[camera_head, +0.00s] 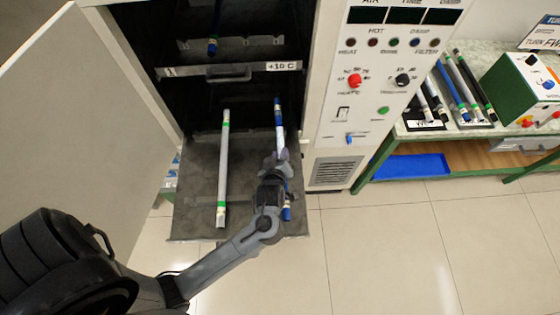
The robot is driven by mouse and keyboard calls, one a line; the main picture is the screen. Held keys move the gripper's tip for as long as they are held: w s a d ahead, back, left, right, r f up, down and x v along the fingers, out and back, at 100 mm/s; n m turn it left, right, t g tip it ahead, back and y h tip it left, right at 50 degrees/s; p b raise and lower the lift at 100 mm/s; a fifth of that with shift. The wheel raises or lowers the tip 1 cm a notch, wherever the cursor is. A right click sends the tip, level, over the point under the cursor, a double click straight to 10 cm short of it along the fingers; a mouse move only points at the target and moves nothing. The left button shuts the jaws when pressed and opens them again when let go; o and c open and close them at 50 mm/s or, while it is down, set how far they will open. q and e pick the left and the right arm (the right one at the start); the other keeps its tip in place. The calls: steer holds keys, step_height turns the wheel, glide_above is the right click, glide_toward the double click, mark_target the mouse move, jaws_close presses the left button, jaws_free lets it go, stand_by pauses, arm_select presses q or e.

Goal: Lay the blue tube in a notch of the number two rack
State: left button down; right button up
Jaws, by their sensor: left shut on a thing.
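A pale tube with blue bands and blue ends (279,118) lies lengthwise over the pulled-out shelf (190,205) of the cabinet. My left gripper (277,158) is shut on it around its middle. The gripper and wrist hide part of it, and its near blue end shows below the wrist. I cannot tell whether the tube touches the shelf. Racks with dark bases (427,126) stand on the bench at the right, holding several tubes. Their labels are too small to read, so I cannot tell which is number two. My right gripper is not in view.
A white tube with green bands (223,165) lies on the shelf, left of my gripper. A dark-blue-ended tube (213,46) is on an upper shelf. The cabinet door (75,110) stands open at left. A control panel (385,75) and a green-white box (520,90) are at right.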

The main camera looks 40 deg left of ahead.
arm_select(q)
steer(key=shift+w+f+b, duration=0.1)
steer(key=shift+f+b, duration=0.2)
steer(key=shift+f, duration=2.05)
steer(key=c, duration=0.8)
jaws_free()
steer(key=p+v, duration=0.1)
steer(key=v, duration=1.1)
steer(key=shift+w+d+m+h, duration=0.15)
steer(key=shift+d+m+h, duration=0.05)
steer(key=shift+m+h, duration=0.4)
steer(key=shift+w+d+m+h, duration=0.1)
steer(key=shift+d+m+h, duration=0.15)
steer(key=shift+m+h, duration=0.35)
steer(key=shift+s+r+m+g+h, duration=0.65)
steer(key=shift+s+m+g, duration=0.5)
steer(key=shift+s+m, duration=0.9)
steer(key=shift+s+r+m+g+h, duration=0.4)
steer(key=shift+s+m+g+h, duration=0.6)
steer(key=shift+s+m, duration=1.1)
steer(key=shift+s+r+m+g+h, duration=0.55)
steer(key=shift+s+m+g, duration=1)
steer(key=shift+m, duration=0.8)
